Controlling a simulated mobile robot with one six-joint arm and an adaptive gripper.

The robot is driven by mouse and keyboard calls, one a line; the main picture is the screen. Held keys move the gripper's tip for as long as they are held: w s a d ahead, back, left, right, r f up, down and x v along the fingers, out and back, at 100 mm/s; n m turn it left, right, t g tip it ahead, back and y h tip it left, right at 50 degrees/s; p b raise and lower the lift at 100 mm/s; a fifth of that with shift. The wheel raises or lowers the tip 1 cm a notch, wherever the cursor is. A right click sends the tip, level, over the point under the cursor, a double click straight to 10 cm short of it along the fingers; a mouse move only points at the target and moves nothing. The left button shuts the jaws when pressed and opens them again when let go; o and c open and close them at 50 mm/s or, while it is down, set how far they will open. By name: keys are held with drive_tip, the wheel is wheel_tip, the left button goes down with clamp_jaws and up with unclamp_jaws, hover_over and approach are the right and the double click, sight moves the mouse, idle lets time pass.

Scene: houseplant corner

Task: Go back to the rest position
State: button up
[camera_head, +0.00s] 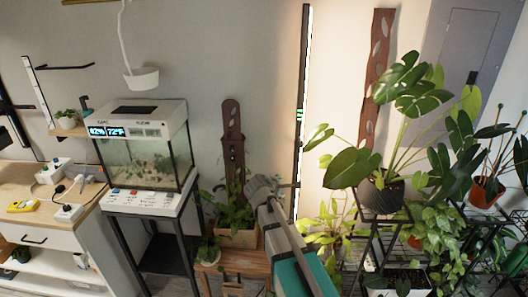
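Part of my arm, grey and teal, rises from the bottom edge right of the middle in the head view. Its rounded grey end is in front of the plants near the wall. I cannot make out gripper fingers in this view, so whether it is open, shut or holding something does not show.
A glass terrarium (148,160) with a lit display stands on a black-legged stand at left. A wooden desk (90,215) with power strips is at far left. A wooden planter (236,236) is behind my arm. A large potted monstera (382,195) and black plant racks fill the right.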

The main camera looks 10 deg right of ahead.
drive_tip(key=s+f+m+g+y, duration=0.3)
drive_tip(key=s+m, duration=0.5)
drive_tip(key=s, duration=0.4)
drive_tip(key=s+d+f+m+g+y, duration=0.1)
drive_tip(key=s+f+m+g+y, duration=0.3)
drive_tip(key=s, duration=0.7)
drive_tip(key=shift+s+f+m+g, duration=0.4)
drive_tip(key=shift+f+m+g, duration=0.45)
drive_tip(key=shift+m, duration=1.05)
drive_tip(key=shift+r, duration=0.15)
drive_tip(key=shift+c, duration=0.3)
